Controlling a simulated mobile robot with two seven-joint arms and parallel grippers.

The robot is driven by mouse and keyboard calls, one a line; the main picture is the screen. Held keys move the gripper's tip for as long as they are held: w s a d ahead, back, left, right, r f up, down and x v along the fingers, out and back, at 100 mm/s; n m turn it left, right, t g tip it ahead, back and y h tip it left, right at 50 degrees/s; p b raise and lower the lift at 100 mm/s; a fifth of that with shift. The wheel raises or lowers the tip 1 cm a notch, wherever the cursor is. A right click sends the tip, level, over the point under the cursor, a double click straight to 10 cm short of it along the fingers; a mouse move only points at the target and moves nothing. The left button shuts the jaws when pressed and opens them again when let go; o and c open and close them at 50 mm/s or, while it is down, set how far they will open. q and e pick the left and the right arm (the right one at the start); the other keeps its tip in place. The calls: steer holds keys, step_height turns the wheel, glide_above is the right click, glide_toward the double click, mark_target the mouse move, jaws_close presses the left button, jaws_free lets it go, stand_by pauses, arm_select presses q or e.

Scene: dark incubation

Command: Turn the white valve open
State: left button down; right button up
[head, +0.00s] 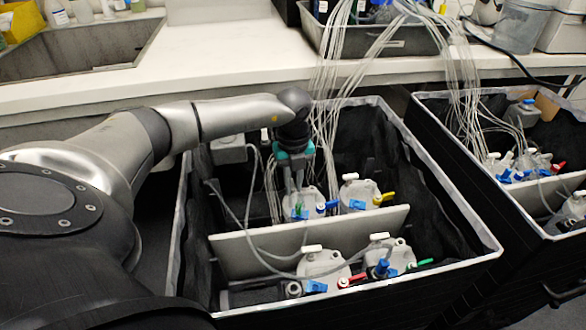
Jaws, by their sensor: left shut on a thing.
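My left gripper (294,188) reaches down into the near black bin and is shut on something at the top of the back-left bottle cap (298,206). The held part is hidden by the fingers; its place matches that of the white valves on the other caps. This cap also bears a green valve (299,209) and a blue valve (321,208). Other white valves show on the back-right cap (350,177), the front-left cap (312,248) and the front-right cap (379,236). My right gripper is not in view.
A light divider (240,255) splits the near bin (455,205) between the bottle rows. Thin tubes (328,100) hang from a grey tray (400,45) close beside my gripper. A second bin with valved caps (505,165) stands at right. A sink (85,50) is at back left.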

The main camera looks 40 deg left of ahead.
mark_target(293, 186)
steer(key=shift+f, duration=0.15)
arm_select(q)
steer(key=c, duration=0.8)
jaws_free()
steer(key=shift+c, duration=0.2)
steer(key=shift+r, duration=0.25)
step_height(293, 186, up, 5)
steer(key=shift+r+p, duration=0.15)
steer(key=shift+p, duration=1.1)
step_height(293, 186, up, 10)
steer(key=p, duration=0.3)
steer(key=shift+f, duration=0.25)
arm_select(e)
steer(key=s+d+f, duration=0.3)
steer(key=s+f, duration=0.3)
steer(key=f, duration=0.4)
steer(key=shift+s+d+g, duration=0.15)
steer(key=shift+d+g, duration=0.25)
